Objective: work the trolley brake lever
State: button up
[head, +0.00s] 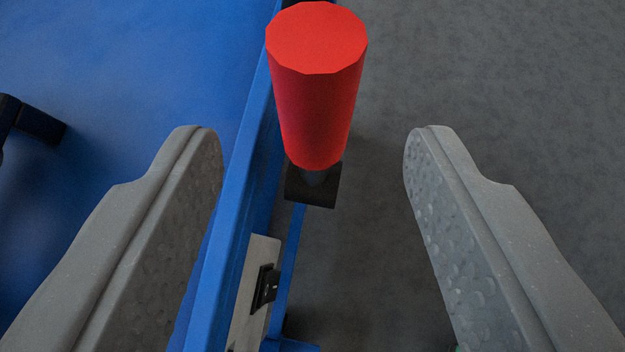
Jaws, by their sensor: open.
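The brake lever shows as a red cylindrical handle (317,90) on a dark square block (313,186), at the upper middle of the head view. It stands beside the blue rail (235,200) of the trolley. My gripper (310,145) is open, with one grey finger on each side of the picture. The handle lies between the lines of the two fingers, nearer the left one, and neither finger appears to touch it. The lower part of the lever below the dark block is hidden.
A blue flat surface (130,60) fills the left, with a black part (35,122) at its left edge. A pale plate with a black switch-like piece (265,288) sits along the rail below the handle. Grey floor (500,90) on the right is clear.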

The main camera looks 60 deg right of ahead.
jog(key=v, duration=0.6)
jog(key=shift+a, duration=0.1)
jog(key=c, duration=0.6)
jog(key=shift+a+f+n, duration=0.25)
jog(key=shift+f+n, duration=0.05)
jog(key=shift+n, duration=0.1)
grip_shut()
jog(key=n+t+h+b, duration=0.2)
jog(key=n+h+b, duration=0.5)
jog(key=n, duration=1)
send_near(313, 137)
jog(key=shift+y, duration=0.7)
jog(key=shift+r+b+x, duration=0.2)
jog(key=shift+b+x, duration=0.55)
jog(key=shift+x, duration=0.4)
jog(key=shift+r+b+x, duration=0.2)
jog(key=shift+b+x, duration=0.5)
jog(key=shift+x, duration=0.4)
jog(key=shift+r+b+x, duration=0.15)
jog(key=shift+b+x, duration=0.6)
jog(key=shift+x, duration=0.4)
